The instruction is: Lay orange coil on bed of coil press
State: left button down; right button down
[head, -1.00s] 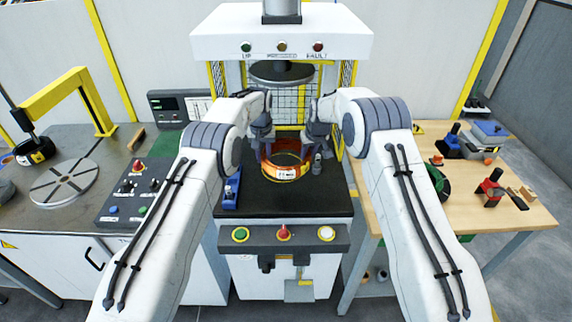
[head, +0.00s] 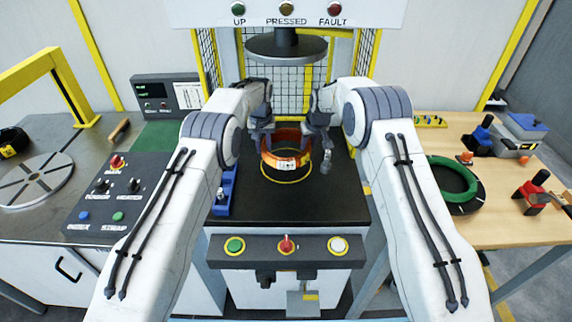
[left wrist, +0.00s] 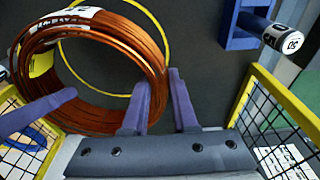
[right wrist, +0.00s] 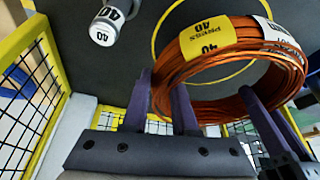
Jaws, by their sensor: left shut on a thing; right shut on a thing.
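The orange coil (head: 286,155), with white and yellow labels, is level between my two grippers over the black bed (head: 290,205) of the coil press. A yellow ring (head: 287,183) marked on the bed shows in front of and below the coil. My left gripper (head: 263,138) is shut on the coil's left side; in the left wrist view its fingers (left wrist: 160,103) straddle the coil (left wrist: 105,50) wall. My right gripper (head: 314,138) is shut on its right side; in the right wrist view the fingers (right wrist: 163,103) straddle the coil (right wrist: 230,60). The coil appears slightly above the bed.
The round press head (head: 286,45) hangs above the coil. Yellow-framed mesh guards (head: 208,60) flank the bed. A blue holder (head: 224,190) stands at the bed's left edge. A green coil (head: 455,180) lies on the wooden table at right. The front of the bed is clear.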

aim_at(265, 165)
pick_arm(q)
jog(key=shift+d+f, duration=0.1)
pick_arm(e)
jog(key=shift+f, duration=0.1)
